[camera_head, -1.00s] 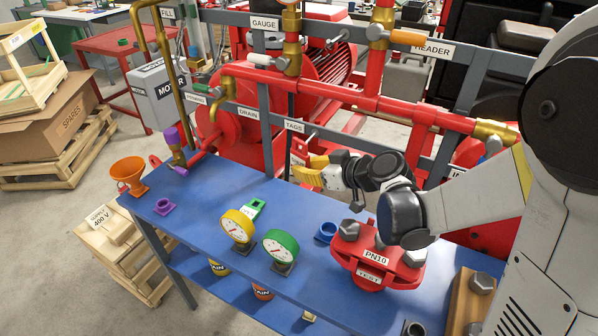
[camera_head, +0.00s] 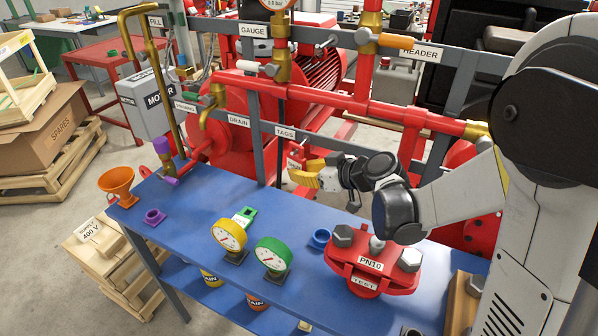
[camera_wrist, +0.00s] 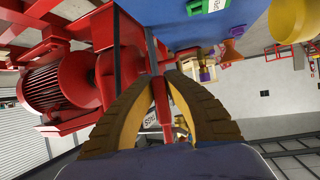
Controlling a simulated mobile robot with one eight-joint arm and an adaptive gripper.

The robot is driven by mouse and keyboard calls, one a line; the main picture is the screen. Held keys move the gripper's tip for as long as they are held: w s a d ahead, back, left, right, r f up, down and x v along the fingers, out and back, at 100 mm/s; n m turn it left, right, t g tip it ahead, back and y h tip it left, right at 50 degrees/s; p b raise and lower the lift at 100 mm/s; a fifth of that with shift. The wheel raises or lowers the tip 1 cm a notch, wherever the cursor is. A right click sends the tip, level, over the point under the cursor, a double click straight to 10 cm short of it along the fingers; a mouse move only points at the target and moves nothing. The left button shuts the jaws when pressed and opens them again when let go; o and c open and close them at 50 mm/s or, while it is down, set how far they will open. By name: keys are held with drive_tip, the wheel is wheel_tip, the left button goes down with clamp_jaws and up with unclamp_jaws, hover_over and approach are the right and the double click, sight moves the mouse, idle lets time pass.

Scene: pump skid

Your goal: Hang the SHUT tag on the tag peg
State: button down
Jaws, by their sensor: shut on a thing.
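My gripper (camera_head: 305,174), with yellow fingers, is shut on the red SHUT tag (camera_head: 296,158) behind the blue bench, just below the rail's TAGS label (camera_head: 286,132). In the wrist view the yellow fingers close around a narrow red part of the tag (camera_wrist: 160,96). The tag peg (camera_head: 304,141) is a small pin beside the TAGS label, close above the tag. I cannot tell whether tag and peg touch, and the tag's hole is not clear.
The grey rail (camera_head: 336,144) and red header pipe (camera_head: 330,97) run behind my gripper. The blue bench (camera_head: 200,211) carries a yellow gauge (camera_head: 229,235), a green gauge (camera_head: 272,254) and a red PN10 flange (camera_head: 372,264). The bench's left middle has free room.

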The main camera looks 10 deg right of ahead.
drive_tip(key=c, duration=1.5)
unclamp_jaws()
drive_tip(key=v, duration=1.2)
drive_tip(key=s+d+m+h, duration=0.1)
drive_tip(key=s+m+h, duration=0.1)
drive_tip(key=s, duration=0.4)
drive_tip(key=s+d+f+m+g+h, duration=0.1)
drive_tip(key=s+m+h, duration=0.2)
drive_tip(key=s, duration=0.3)
drive_tip(key=s+d+m+g+h, duration=0.1)
drive_tip(key=s+m+h, duration=0.2)
drive_tip(key=s, duration=0.2)
drive_tip(key=shift+s+d+f+h, duration=0.2)
drive_tip(key=shift+s+f+h, duration=0.1)
drive_tip(key=shift+s, duration=0.1)
